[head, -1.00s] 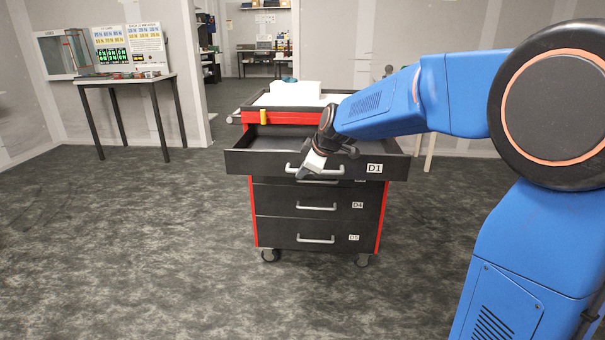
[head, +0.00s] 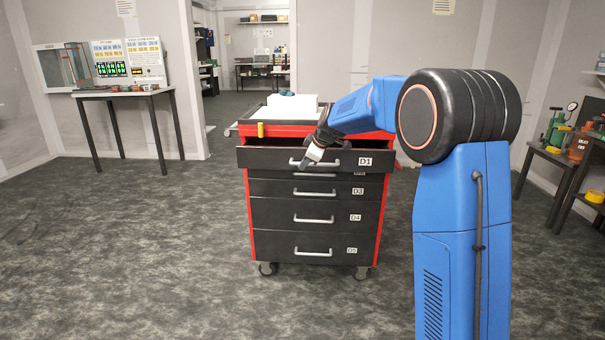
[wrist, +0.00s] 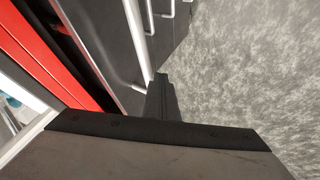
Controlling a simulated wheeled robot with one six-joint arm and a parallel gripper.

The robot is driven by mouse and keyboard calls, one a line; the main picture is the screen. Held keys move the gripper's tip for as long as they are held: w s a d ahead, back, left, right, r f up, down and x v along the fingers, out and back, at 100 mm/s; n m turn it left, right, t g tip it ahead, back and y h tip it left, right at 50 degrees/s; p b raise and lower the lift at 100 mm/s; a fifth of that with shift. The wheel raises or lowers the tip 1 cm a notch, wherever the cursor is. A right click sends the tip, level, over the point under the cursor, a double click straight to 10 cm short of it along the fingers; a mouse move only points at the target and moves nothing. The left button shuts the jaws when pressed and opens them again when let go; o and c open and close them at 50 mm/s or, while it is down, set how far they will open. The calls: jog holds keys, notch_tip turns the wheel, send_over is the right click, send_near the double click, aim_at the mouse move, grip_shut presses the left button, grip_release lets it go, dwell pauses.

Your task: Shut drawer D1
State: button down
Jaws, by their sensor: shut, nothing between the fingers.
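Drawer D1 (head: 268,160) is the top drawer of a red and black wheeled cabinet (head: 247,215). Its black front stands out a little from the cabinet, with a narrow dark gap above it, so it is partly open. My gripper (head: 311,158) is shut and empty, at the D1 handle (head: 336,164) in the middle of the front. In the head view it covers part of the handle; I cannot tell whether it touches. In the wrist view the dark shut fingers (wrist: 160,98) are beside the drawer front and a light handle bar (wrist: 137,45).
The lower drawers, including D4 (head: 280,214) and D5 (head: 280,245), look shut. A white box (head: 292,103) sits on the cabinet top. A table (head: 120,92) stands at left, and a bench with equipment (head: 560,153) at right. The floor in front is clear.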

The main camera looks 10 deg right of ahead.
jog(key=w+d, duration=0.1)
jog(key=w, duration=0.2)
jog(key=w+d, duration=0.1)
jog(key=w, duration=0.3)
jog(key=w+d, duration=0.1)
jog(key=w, duration=0.3)
jog(key=shift+w+d, duration=0.25)
jog(key=shift+d, duration=0.15)
jog(key=shift+w+d, duration=0.15)
jog(key=shift+w, duration=0.35)
jog(key=shift+w+r, duration=0.1)
jog(key=shift+r, duration=0.05)
jog(key=shift+r, duration=0.1)
